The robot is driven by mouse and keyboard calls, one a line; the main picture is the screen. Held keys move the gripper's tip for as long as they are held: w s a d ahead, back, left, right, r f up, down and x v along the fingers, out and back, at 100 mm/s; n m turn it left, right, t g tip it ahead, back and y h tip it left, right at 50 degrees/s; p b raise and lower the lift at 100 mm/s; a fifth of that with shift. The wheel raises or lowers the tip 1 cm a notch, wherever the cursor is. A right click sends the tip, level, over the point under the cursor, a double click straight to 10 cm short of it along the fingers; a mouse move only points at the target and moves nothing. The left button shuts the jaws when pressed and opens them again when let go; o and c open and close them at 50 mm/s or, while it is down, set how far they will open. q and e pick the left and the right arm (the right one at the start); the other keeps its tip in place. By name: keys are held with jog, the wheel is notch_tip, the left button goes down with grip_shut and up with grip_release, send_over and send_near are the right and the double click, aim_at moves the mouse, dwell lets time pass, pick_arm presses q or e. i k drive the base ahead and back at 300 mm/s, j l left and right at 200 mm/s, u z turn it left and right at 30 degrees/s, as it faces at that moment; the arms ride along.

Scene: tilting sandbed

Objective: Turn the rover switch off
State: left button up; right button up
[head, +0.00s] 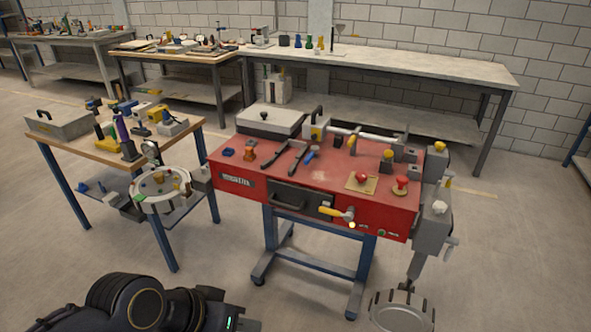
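A red sandbed bench (240,197) stands on a blue frame in the middle of the head view. I cannot tell which control on it is the rover switch. Its front face carries a yellow-handled lever (332,211) and a small green button or lamp (381,233). On top are a red mushroom button (362,177) on a yellow plate and a red knob (401,183). My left gripper (215,312) is at the bottom left, below and apart from the bench. Its fingers are not clear. My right gripper is not in view.
A wooden table (75,150) with tools and a grey box stands at the left, with a round tray (160,204) at its near right corner. A round metal piece (402,310) is low at the right. A long workbench (430,70) lines the wall. The near floor is mostly clear.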

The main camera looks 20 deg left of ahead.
aim_at(361, 176)
jog(key=i+j+u, duration=0.1)
jog(key=i+j, duration=0.2)
jog(key=i+j+u, duration=0.1)
jog(key=i+j, duration=0.15)
jog(key=i, duration=0.3)
jog(key=i+j+u, duration=0.1)
jog(key=i, duration=0.35)
jog(key=i+j+u, duration=0.1)
jog(key=i+j, duration=0.2)
jog(key=i, duration=0.15)
